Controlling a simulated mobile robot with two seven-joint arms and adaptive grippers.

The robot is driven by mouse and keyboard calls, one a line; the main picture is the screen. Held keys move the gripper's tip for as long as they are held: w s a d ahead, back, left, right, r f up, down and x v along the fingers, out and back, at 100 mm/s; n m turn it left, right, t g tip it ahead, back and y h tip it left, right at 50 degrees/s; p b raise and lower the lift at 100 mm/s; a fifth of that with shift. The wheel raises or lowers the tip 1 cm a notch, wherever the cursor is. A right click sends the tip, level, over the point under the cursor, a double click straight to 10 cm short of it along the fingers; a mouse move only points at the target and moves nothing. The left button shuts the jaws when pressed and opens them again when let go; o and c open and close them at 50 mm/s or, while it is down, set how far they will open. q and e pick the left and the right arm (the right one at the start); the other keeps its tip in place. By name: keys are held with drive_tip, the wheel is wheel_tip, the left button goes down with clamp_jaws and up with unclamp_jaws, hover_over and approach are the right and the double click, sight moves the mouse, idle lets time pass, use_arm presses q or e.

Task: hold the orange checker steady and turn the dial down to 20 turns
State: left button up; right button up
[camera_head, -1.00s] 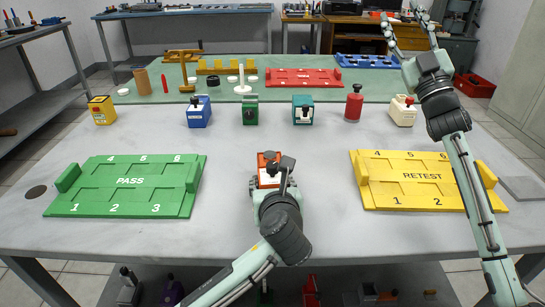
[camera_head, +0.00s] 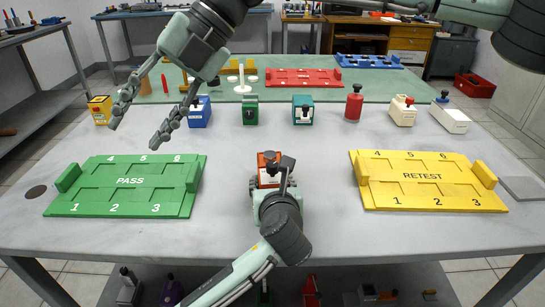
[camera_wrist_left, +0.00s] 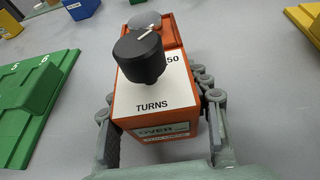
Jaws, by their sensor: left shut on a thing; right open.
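The orange checker (camera_head: 268,160) stands upright at the middle of the table, between the green and yellow trays. My left gripper (camera_head: 270,182) is shut on its sides. In the left wrist view the orange checker (camera_wrist_left: 172,80) has a white front face marked "TURNS", with "50" at the dial's right. Its black dial (camera_wrist_left: 140,60) has a white pointer line aimed to the upper right. The window (camera_wrist_left: 165,131) below reads "OVER". The smaller line under it is unclear. My right gripper (camera_head: 137,125) is open and empty, above the table left of the checker, apart from it.
The green PASS tray (camera_head: 130,198) is at left and the yellow RETEST tray (camera_head: 425,192) at right; both look empty. A back row holds yellow (camera_head: 101,110), blue (camera_head: 199,113), green (camera_head: 250,112), teal (camera_head: 303,109), red (camera_head: 353,106) and white (camera_head: 403,113) devices.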

drive_tip(key=w+d+f+m+t+h, duration=0.1)
drive_tip(key=w+d+f+t+h, duration=0.15)
drive_tip(key=w+d+h, duration=0.45)
drive_tip(key=m+t+h, duration=0.1)
drive_tip(key=m, duration=0.2)
approach(273, 164)
wheel_tip(273, 164, down, 8)
drive_tip(key=shift+s+f, duration=0.15)
drive_tip(key=shift+f, duration=0.1)
clamp_jaws()
